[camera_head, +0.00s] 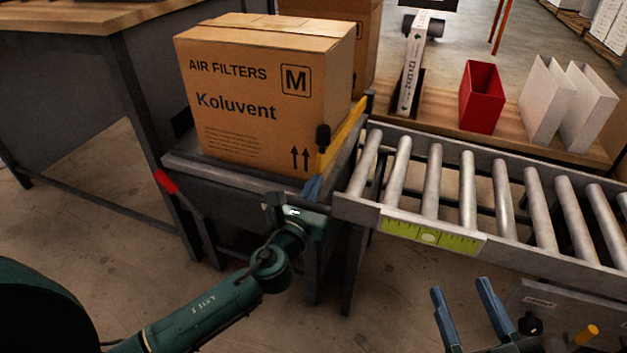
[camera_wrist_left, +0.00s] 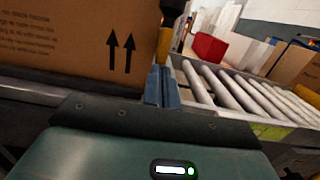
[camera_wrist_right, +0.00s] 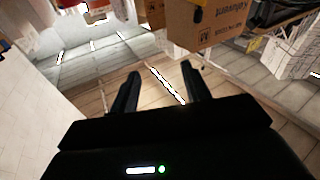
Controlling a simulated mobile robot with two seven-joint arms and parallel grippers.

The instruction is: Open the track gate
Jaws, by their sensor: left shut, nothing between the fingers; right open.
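The track gate is a yellow bar (camera_head: 347,128) between the box platform and the roller track, with a black handle (camera_head: 323,138) at its near end. My left gripper (camera_head: 312,188) is shut and empty, with its blue fingertips just below the handle. In the left wrist view the shut fingers (camera_wrist_left: 162,86) point at the lower end of the yellow bar (camera_wrist_left: 165,45). I cannot tell whether they touch it. My right gripper (camera_head: 461,288) is open and empty in front of the track; its spread fingers also show in the right wrist view (camera_wrist_right: 161,78).
A large "Koluvent" air filter box (camera_head: 255,105) stands on the dark platform (camera_head: 185,160) beside the gate. The roller track (camera_head: 435,205) runs right, with a green level strip (camera_head: 430,232) on its near side. A red bin (camera_head: 482,97) and white holders (camera_head: 547,98) stand behind.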

